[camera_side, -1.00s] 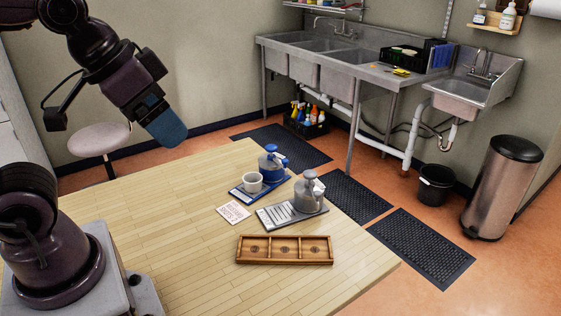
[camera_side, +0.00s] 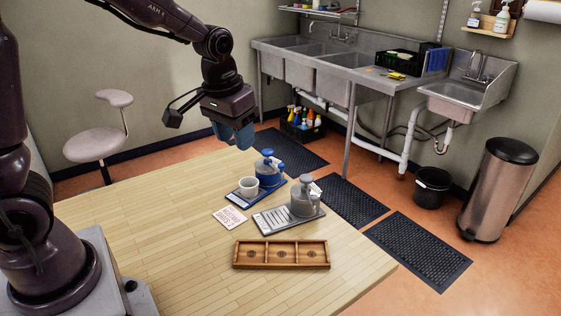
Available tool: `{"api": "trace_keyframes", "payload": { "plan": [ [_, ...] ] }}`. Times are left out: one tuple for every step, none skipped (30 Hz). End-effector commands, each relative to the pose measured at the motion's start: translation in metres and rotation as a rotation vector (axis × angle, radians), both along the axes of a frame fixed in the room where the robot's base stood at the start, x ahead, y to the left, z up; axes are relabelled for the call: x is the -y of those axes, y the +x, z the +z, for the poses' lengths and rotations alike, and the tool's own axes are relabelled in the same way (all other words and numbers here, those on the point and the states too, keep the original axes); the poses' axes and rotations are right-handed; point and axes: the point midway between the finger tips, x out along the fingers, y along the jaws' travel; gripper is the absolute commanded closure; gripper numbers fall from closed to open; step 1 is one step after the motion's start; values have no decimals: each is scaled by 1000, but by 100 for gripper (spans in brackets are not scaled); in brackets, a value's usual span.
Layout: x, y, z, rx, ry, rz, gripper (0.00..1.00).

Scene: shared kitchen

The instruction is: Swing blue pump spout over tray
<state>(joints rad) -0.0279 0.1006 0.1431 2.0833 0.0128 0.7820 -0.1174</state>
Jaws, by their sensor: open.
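The blue pump (camera_side: 268,170) stands at the back of a blue tray (camera_side: 242,196) on the wooden table. A white cup (camera_side: 248,186) sits at its left front, on or over that tray. The pump's spout is too small to tell its exact direction. A grey pump (camera_side: 303,198) stands on a grey tray (camera_side: 275,220) to the right and nearer. My gripper (camera_side: 236,140), with blue fingers, points down above and left of the blue pump, apart from it. It is open and holds nothing that I can see.
A three-part wooden box (camera_side: 282,255) lies in front of the grey tray. A printed card (camera_side: 230,218) lies left of the trays. The left and front of the wooden table (camera_side: 150,230) are clear. Sinks (camera_side: 330,58) stand behind, beyond the table.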

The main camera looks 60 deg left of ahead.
Motion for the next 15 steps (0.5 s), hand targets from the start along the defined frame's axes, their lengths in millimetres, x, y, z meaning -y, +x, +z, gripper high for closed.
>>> {"api": "trace_keyframes", "payload": {
  "plan": [
    [-11,18,-16,-16,12,42,55],
    [-17,29,-24,-16,20,65,55],
    [-26,42,-34,-15,31,99,55],
    [-33,52,-42,-12,40,121,55],
    [-38,61,-49,-6,49,144,55],
    [-47,73,-58,5,62,174,55],
    [-52,81,-63,14,71,194,55],
    [-57,90,-68,27,80,214,55],
    [-64,101,-72,48,89,239,55],
    [-68,109,-74,70,96,258,55],
    [-72,118,-72,98,103,278,55],
    [-76,129,-65,141,104,300,55],
    [-77,135,-57,174,103,314,55],
    [-77,138,-55,192,99,330,55],
    [-78,139,-57,197,94,343,55]
  ]
}}
